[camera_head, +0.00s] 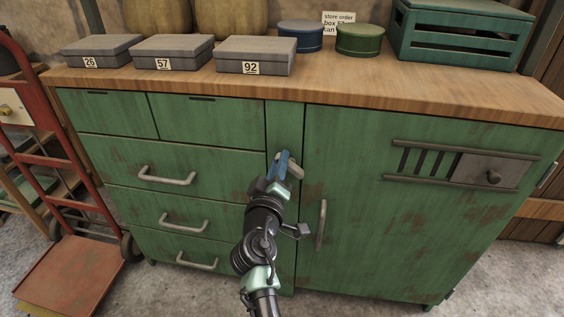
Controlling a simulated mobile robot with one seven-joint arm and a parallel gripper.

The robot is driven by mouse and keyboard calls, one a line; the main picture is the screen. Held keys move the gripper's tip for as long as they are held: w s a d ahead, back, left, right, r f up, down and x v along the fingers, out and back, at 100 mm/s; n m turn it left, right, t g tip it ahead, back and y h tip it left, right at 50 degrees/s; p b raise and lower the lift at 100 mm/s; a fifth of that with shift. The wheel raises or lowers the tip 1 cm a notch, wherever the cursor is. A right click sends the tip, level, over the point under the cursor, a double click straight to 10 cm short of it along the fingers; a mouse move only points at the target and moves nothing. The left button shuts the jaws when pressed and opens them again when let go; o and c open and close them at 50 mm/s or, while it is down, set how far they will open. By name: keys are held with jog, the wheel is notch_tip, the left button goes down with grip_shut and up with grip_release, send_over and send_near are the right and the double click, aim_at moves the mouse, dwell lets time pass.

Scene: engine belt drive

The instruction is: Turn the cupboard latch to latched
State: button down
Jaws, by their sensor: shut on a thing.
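The cupboard latch (295,171) is a small pale piece by the left edge of the cupboard door (370,230), mostly hidden behind my gripper. My gripper (284,163), with blue fingers, is shut on the latch. The fingers hide its angle, so I cannot tell whether it is latched. The green, rust-marked door looks flush with the cupboard front. Its upright handle (321,225) is below and right of my gripper.
Drawers with handles (167,176) fill the cupboard's left side. A slatted vent with a sliding knobbed plate (487,172) is on the door. Grey numbered boxes (254,56), round tins (360,40) and a green crate (455,40) stand on the wooden top. A red hand truck (70,270) stands left.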

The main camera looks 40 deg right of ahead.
jog(key=shift+w+a+f+n, duration=0.1)
jog(key=shift+f+n, duration=0.2)
jog(key=shift+n, duration=1)
jog(key=shift+w+a+f+n, duration=0.1)
jog(key=shift+f+n, duration=0.2)
jog(key=shift+n, duration=1)
jog(key=shift+w+f+n, duration=0.1)
jog(key=shift+f+n, duration=0.2)
jog(key=shift+n, duration=1)
jog(key=shift+s+n+p, duration=0.1)
jog(key=shift+n+p, duration=0.2)
jog(key=c, duration=0.8)
grip_release()
jog(key=p+v, duration=0.2)
jog(key=v, duration=1.1)
jog(key=shift+p, duration=0.3)
